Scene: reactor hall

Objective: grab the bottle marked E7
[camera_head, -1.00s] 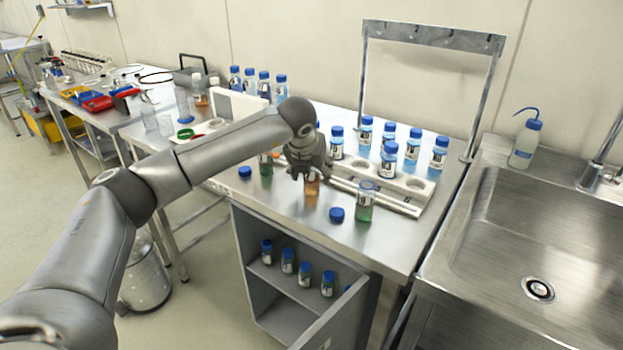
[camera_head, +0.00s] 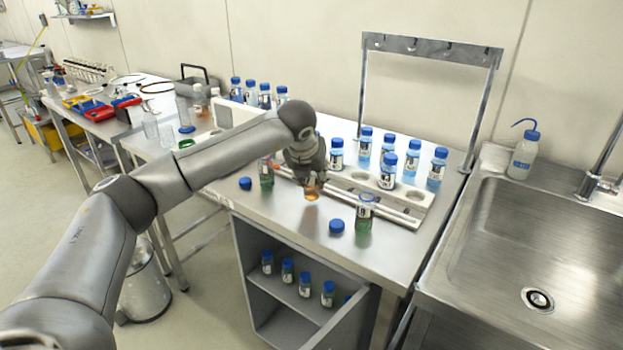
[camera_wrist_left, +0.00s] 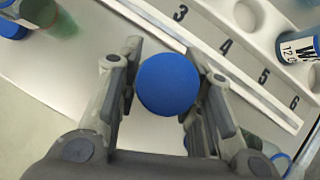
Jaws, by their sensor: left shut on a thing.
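A small bottle with orange liquid (camera_head: 312,191) stands on the steel worktop in front of the white rack. My left gripper (camera_head: 311,183) comes down over it from above and is shut on it; the fingers hide its upper part. In the left wrist view its round blue cap (camera_wrist_left: 168,85) sits between the two fingers of my left gripper (camera_wrist_left: 160,95). I cannot read its label, so I cannot tell whether it is marked E7. My right gripper is not in view.
A green bottle (camera_head: 365,214) stands to the right, another (camera_head: 266,175) close left. Loose blue caps (camera_head: 336,226) lie on the worktop. The numbered white rack (camera_head: 405,212) holds several blue-capped bottles behind. A metal frame (camera_head: 432,47) rises at the back; a sink (camera_head: 570,240) is right.

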